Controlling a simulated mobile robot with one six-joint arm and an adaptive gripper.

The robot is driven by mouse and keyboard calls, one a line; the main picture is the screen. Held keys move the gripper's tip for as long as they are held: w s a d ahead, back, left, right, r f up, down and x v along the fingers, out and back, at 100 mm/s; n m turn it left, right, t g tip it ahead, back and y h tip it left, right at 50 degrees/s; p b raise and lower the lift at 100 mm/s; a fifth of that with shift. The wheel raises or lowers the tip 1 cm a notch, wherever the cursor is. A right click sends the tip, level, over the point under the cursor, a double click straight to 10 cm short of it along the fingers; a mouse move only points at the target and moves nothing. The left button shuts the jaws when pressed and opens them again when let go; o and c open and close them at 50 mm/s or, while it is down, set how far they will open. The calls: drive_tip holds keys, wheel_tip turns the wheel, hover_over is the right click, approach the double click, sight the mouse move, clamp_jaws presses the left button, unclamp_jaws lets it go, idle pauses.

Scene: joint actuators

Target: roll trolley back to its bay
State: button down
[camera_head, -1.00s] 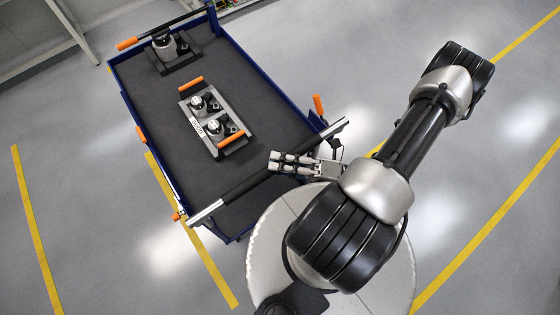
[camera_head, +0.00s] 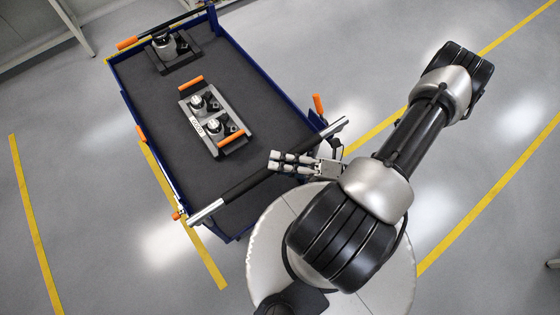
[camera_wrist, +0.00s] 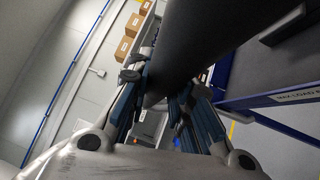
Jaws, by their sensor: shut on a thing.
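The trolley (camera_head: 165,100) has a blue frame and a dark grey deck, and fills the left middle of the head view. Its near push handle (camera_head: 252,183), a black bar with silver ends, crosses its near end. My gripper (camera_head: 275,162) is shut on this handle. In the wrist view my gripper's fingers (camera_wrist: 160,105) lie on both sides of the dark handle bar (camera_wrist: 205,35). On the deck sit a grey tray (camera_head: 212,143) with two silver actuators and orange handles, and a dark tray (camera_head: 190,62) with a silver actuator at the far end. Yellow floor lines (camera_head: 37,225) run beside the trolley.
Another yellow line (camera_head: 480,220) runs along the right. Open grey floor lies left and right of the trolley. A pale rack or bench leg (camera_head: 72,28) stands at the top left. The wrist view shows cardboard boxes (camera_wrist: 133,25) near a blue line.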

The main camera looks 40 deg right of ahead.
drive_tip(key=shift+f, duration=0.1)
drive_tip(key=c, duration=1.9)
unclamp_jaws()
drive_tip(key=shift+s, duration=0.1)
drive_tip(key=o, duration=0.3)
drive_tip(key=shift+s, duration=0.15)
drive_tip(key=shift+o, duration=0.8)
drive_tip(key=v, duration=1.2)
